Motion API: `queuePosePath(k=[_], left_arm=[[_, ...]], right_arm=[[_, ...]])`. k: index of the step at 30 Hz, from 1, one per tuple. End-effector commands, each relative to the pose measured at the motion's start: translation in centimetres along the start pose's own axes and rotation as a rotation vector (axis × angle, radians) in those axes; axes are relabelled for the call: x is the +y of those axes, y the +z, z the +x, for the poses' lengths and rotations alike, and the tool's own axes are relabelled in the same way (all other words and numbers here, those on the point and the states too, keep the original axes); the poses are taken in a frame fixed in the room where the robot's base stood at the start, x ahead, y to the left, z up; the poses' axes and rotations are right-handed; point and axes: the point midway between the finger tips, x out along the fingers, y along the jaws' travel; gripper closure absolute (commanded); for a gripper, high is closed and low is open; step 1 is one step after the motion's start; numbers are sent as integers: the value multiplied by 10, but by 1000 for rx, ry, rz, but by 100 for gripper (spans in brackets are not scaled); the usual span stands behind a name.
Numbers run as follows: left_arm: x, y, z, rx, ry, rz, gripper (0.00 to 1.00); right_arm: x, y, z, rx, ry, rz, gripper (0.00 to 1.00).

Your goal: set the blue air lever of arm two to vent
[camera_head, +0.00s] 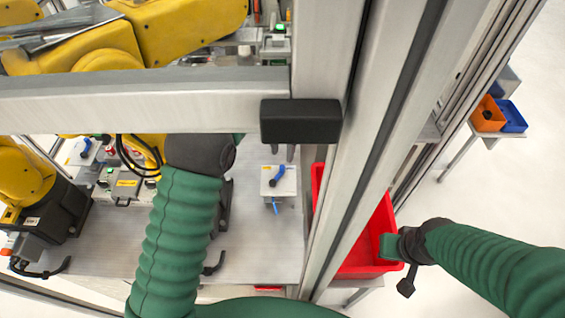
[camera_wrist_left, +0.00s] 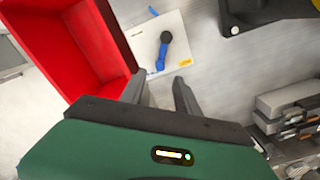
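A white plate (camera_head: 288,190) on the bench carries a blue lever (camera_head: 280,172) with a dark pivot; the handle slants up and right. In the left wrist view the blue lever (camera_wrist_left: 161,58) is just beyond the fingertips. My left gripper (camera_head: 283,152) is mostly hidden behind the frame beam; its two fingertips show above the plate. In the left wrist view my left gripper (camera_wrist_left: 163,88) is open and empty, not touching the lever. A second blue lever (camera_head: 86,147) is at the left. Markings for arm two or vent are not readable. My right gripper (camera_head: 392,247) is at the right; its fingers are unclear.
A metal frame beam (camera_head: 150,98) with a black block (camera_head: 300,121) crosses above the bench, and an upright post (camera_head: 365,150) stands right of the plate. A red bin (camera_head: 375,240) is beyond the post. Yellow robot arms (camera_head: 110,40) fill the upper left.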

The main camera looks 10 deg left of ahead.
Motion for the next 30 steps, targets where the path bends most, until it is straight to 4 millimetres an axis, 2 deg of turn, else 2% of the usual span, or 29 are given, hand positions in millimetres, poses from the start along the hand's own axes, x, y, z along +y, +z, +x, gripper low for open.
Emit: queuePosePath(k=[3, 9, 19, 28, 30], left_arm=[[1, 2, 29, -5, 1, 0, 62], [1, 2, 62, 0, 0, -1, 62], [1, 1, 70, 1, 0, 0, 62], [1, 1, 69, 1, 0, 0, 100], [1, 1, 69, 1, 0, -1, 100]], right_arm=[[0, -2, -5, 0, 0, 0, 100], [0, -2, -9, 1, 0, 0, 100], [0, -2, -9, 0, 0, 0, 100], [0, -2, -9, 0, 0, 0, 100], [0, -2, -9, 0, 0, 0, 100]])
